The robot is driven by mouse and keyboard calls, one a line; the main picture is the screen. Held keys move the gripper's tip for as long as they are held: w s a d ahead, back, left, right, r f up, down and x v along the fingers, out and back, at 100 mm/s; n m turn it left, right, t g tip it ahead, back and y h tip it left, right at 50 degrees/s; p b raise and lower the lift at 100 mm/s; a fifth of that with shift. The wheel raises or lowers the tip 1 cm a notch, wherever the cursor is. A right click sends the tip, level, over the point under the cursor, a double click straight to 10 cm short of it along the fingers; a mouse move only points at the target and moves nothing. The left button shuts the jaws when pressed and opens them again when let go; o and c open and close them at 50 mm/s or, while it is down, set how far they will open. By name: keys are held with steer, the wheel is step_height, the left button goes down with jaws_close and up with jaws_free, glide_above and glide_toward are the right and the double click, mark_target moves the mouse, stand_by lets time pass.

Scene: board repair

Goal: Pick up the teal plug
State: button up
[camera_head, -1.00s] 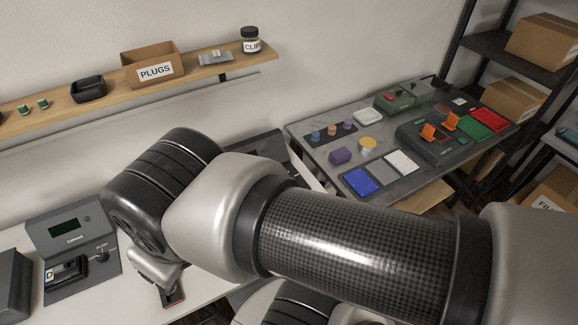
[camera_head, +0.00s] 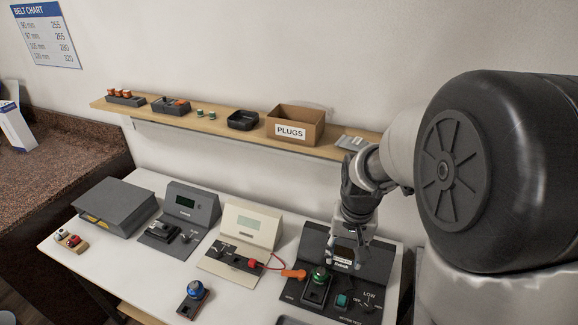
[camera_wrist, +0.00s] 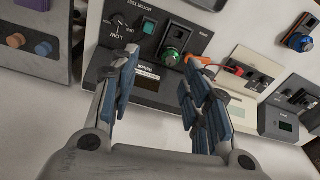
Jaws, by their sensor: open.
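My gripper (camera_head: 343,262) hangs over the tester, pointing down. In the wrist view its fingers (camera_wrist: 160,75) are apart with nothing between them, the tester beyond them.
A beige meter (camera_head: 243,235) with an orange-ended lead, a blue-topped part (camera_head: 194,298) and a grey device (camera_head: 190,212) stand on the bench.

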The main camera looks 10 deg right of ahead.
steer(key=w+d+f+m+g, duration=0.15)
steer(key=d+f, duration=0.25)
steer(key=f, duration=0.4)
steer(key=b, duration=0.3)
glide_above(343, 298)
step_height(343, 298, down, 12)
steer(key=shift+f, duration=0.1)
steer(key=shift+a+f+b, duration=0.1)
steer(key=shift+f+b, duration=1.3)
steer(key=shift+f, duration=1.6)
steer(key=shift+r, duration=0.1)
steer(key=c, duration=1)
steer(key=shift+r, duration=0.15)
step_height(343, 298, up, 20)
steer(key=p, duration=0.6)
